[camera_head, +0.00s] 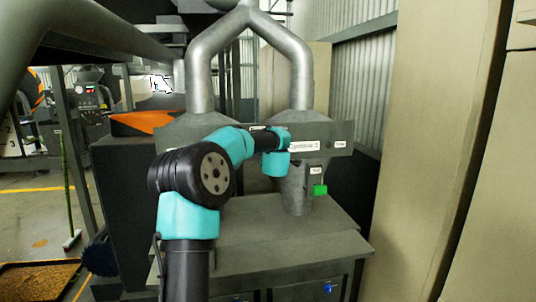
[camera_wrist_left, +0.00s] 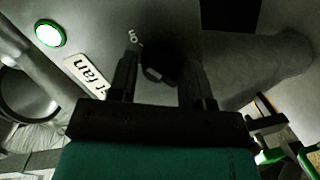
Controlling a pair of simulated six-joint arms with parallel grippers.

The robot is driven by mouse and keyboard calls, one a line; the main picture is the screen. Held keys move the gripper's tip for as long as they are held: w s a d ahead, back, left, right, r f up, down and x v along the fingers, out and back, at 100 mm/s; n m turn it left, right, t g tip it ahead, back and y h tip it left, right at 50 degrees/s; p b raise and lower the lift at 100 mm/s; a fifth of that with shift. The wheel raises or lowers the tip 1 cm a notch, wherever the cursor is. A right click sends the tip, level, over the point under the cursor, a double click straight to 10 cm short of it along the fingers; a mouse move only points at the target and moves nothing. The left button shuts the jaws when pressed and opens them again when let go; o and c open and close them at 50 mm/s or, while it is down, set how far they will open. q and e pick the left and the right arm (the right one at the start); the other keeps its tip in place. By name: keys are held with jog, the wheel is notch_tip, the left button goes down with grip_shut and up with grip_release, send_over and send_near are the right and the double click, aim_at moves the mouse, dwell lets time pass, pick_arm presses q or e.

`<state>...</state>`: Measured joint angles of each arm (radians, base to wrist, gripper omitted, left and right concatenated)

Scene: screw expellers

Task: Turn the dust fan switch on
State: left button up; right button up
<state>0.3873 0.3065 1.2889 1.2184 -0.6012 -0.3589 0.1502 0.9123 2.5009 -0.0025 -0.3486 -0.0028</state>
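The dust fan switch is a dark round knob (camera_wrist_left: 160,66) on a grey panel, seen in the left wrist view. An "on" mark (camera_wrist_left: 134,37) is beside it, and a white label (camera_wrist_left: 88,75) ending in "fan" is partly hidden by my gripper. My left gripper (camera_wrist_left: 160,84) is open, its two fingers apart on either side of the knob. I cannot tell whether they touch it. In the head view my left arm reaches the grey panel (camera_head: 325,131) and hides the switch and gripper. My right gripper is in neither view.
A round light with a green rim (camera_wrist_left: 49,34) is on the panel in the wrist view. In the head view, a "Cyclone 2" label (camera_head: 304,146) is right of my wrist, above a green block (camera_head: 320,190). A grey ledge (camera_head: 300,243) lies below. Beige cabinets (camera_head: 430,130) stand at right.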

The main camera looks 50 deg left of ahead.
pick_arm(q)
jog(key=o, duration=0.4)
jog(key=v, duration=1.7)
jog(key=shift+s+d, duration=0.1)
jog(key=shift+d, duration=0.05)
